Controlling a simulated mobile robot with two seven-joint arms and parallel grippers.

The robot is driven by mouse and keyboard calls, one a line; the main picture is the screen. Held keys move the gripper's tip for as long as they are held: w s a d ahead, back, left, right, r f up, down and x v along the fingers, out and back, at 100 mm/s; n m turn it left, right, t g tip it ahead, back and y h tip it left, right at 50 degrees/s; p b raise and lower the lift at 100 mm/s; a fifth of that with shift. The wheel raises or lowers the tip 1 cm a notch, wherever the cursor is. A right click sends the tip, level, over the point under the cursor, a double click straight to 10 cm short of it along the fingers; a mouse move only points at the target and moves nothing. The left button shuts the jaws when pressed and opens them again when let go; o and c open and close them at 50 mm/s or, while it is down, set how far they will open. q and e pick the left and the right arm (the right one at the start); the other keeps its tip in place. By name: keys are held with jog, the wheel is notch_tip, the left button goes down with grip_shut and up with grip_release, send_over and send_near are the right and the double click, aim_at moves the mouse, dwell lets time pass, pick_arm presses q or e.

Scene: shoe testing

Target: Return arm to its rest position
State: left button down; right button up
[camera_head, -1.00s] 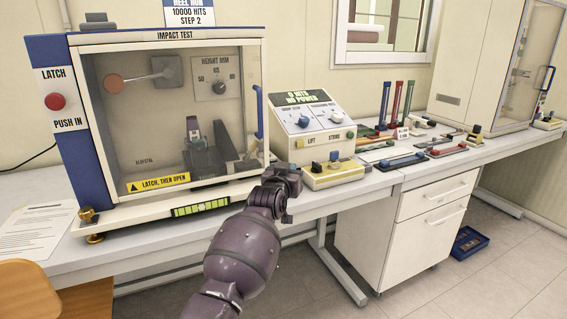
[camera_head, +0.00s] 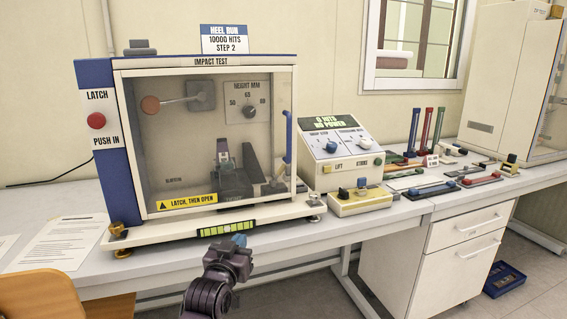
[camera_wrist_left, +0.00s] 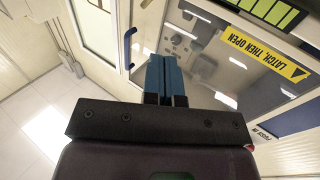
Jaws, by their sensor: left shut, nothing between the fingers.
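My left gripper (camera_head: 238,243) is in the head view, low in front of the bench edge, below the impact test machine. Its blue fingers (camera_wrist_left: 165,78) show in the left wrist view, pressed together with nothing between them. The impact test machine (camera_head: 205,62) stands on the bench with its clear door closed. The gripper is apart from the machine. In the left wrist view the machine's door and its yellow label (camera_wrist_left: 262,52) lie beyond the fingers. My right gripper is not in view.
A control box (camera_head: 338,150) and a small yellow-based button box (camera_head: 362,202) stand right of the machine. Shoe parts and coloured tools lie farther right. Paper (camera_head: 62,243) and a wooden chair back (camera_head: 40,295) are at left. A blue crate (camera_head: 504,279) sits on the floor.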

pick_arm(q)
jog(key=s+a+f+g+y, duration=0.1)
jog(key=s+a+f+g, duration=0.1)
jog(key=s+a+f, duration=0.3)
jog(key=s+a+f+g+y, duration=0.1)
jog(key=s+a+f, duration=0.5)
jog(key=s+f, duration=0.7)
jog(key=s+a+f+n+g+y, duration=0.1)
jog(key=s+a+f+g, duration=0.3)
jog(key=s+f, duration=0.5)
jog(key=s+a+y, duration=0.1)
jog(key=s+a, duration=0.1)
jog(key=s, duration=0.9)
jog(key=shift+s, duration=0.4)
